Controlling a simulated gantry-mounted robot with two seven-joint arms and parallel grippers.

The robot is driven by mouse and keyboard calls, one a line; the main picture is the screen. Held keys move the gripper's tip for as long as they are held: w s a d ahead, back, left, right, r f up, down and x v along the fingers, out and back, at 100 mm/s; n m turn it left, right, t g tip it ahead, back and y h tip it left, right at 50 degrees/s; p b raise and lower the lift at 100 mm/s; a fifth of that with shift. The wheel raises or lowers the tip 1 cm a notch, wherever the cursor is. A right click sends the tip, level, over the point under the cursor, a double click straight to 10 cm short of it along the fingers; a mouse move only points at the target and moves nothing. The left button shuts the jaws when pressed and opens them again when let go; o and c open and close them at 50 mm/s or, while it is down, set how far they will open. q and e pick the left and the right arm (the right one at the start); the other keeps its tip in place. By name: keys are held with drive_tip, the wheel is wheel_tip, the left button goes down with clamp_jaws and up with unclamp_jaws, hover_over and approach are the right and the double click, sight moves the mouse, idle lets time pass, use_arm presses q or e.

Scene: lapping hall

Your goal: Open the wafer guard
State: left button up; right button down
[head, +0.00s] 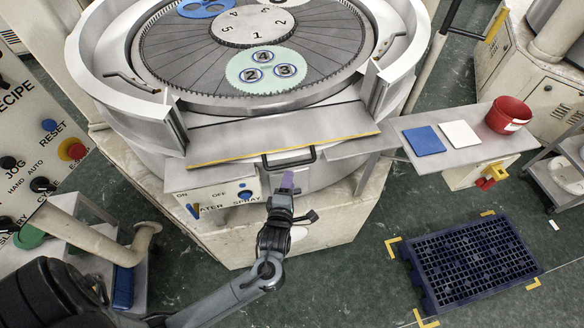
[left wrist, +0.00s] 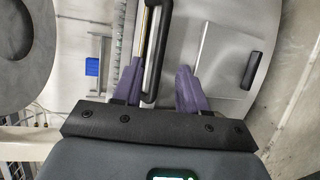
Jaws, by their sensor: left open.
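The wafer guard appears to be the flat grey front panel (head: 280,132) with a yellow lower edge, at the front of the round lapping machine. It lies across the gap in the machine's rim. A black bar handle (head: 289,160) sits at its front edge, and the handle also shows in the left wrist view (left wrist: 151,97). My left gripper (head: 287,180) is just below and in front of the handle. In the left wrist view its purple fingers (left wrist: 157,82) are apart, one on each side of the handle; I cannot tell if they touch it. My right gripper is out of view.
A side shelf (head: 462,166) holds a blue pad (head: 423,140), a white pad (head: 460,134) and a red bowl (head: 508,115). A spray switch panel (head: 222,196) is left of the gripper. A dark floor grate (head: 470,258) lies at lower right. A control cabinet (head: 40,150) stands left.

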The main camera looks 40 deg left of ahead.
sight(293, 166)
use_arm(q)
drive_tip(key=shift+p+x, duration=0.3)
drive_tip(key=shift+x, duration=3.25)
drive_tip(key=shift+c, duration=0.2)
clamp_jaws()
drive_tip(key=shift+r, duration=0.1)
